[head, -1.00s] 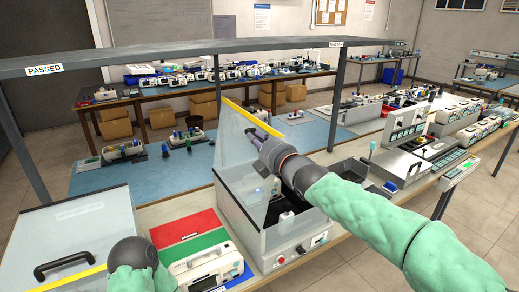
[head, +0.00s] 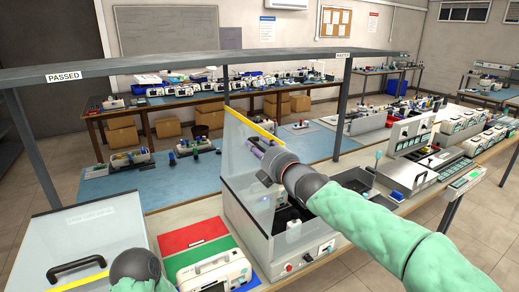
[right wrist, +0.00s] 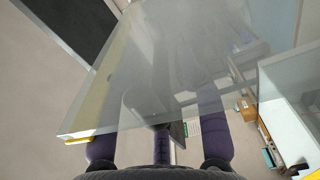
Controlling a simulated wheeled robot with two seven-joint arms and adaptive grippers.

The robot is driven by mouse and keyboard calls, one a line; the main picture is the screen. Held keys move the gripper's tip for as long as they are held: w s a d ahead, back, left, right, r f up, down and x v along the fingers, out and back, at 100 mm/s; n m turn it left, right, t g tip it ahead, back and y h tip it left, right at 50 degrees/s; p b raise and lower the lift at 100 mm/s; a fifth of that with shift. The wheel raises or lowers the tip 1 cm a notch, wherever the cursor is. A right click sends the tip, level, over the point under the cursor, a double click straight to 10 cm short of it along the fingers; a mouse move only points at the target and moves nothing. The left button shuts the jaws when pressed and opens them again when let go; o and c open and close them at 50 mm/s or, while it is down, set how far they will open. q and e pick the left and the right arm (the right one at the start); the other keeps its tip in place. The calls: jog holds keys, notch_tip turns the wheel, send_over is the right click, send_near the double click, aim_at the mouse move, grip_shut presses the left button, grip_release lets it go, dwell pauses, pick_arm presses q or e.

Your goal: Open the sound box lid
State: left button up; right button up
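The sound box (head: 261,241) is a light grey case with knobs on its front, at the bottom centre of the head view. Its clear lid (head: 243,155) with a yellow edge strip stands raised, steeply tilted over the dark interior. My right gripper (head: 257,154) is at the lid's upper part, near the yellow strip. In the right wrist view, its dark purple fingers are spread apart, with the clear panel (right wrist: 150,75) across them. No grip on the panel shows, and contact is unclear. My left gripper is outside the head view; only part of that arm shows.
Another clear-lidded box with a black handle (head: 76,269) is at the left. A device on a red and green mat (head: 193,234) lies between the boxes. Grey trays and instruments stand to the right. An overhead rail (head: 200,60) spans the bench, which has a blue mat (head: 180,184).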

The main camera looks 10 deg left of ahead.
jog(key=v, duration=1.2)
dwell(0.5)
